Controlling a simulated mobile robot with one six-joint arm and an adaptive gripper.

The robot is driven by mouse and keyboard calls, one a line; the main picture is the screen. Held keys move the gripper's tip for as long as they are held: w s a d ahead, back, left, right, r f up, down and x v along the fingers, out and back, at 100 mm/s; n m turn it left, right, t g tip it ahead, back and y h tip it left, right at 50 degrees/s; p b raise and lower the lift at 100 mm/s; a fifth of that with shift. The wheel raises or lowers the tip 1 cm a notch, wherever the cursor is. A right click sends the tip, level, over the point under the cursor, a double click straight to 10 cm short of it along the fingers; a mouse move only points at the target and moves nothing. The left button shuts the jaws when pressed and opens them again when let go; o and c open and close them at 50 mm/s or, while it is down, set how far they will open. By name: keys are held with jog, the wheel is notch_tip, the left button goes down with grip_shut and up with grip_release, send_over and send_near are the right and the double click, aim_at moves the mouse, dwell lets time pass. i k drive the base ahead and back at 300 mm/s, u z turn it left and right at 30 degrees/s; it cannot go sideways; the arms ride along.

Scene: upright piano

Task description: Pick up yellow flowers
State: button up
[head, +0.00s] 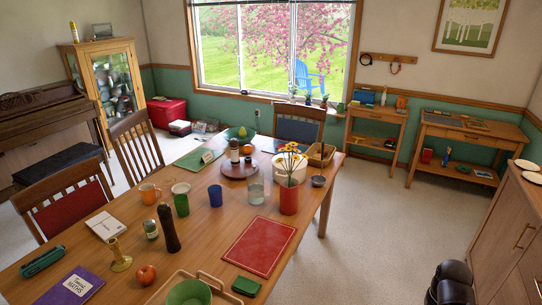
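The yellow flowers (291,158) stand upright in a red vase (289,199) on the wooden dining table, near its right edge. Several blooms with dark centres spread above the rim, and their lower stems are hidden inside the vase. A dark rounded part, which looks like my arm, shows at the bottom right of the head view, well away from the flowers. My gripper's fingers are not seen.
A clear glass jug (255,188) stands just left of the vase, with a white pot (290,168) behind it. A red placemat (259,246) lies in front. A wooden cabinet (508,235) stands at the right, with open floor (370,230) between it and the table.

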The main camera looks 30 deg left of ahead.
aim_at(289, 147)
jog(key=u, duration=0.45)
jog(key=i, duration=0.55)
jog(key=u, duration=0.7)
jog(key=i, duration=0.75)
jog(key=u, duration=0.35)
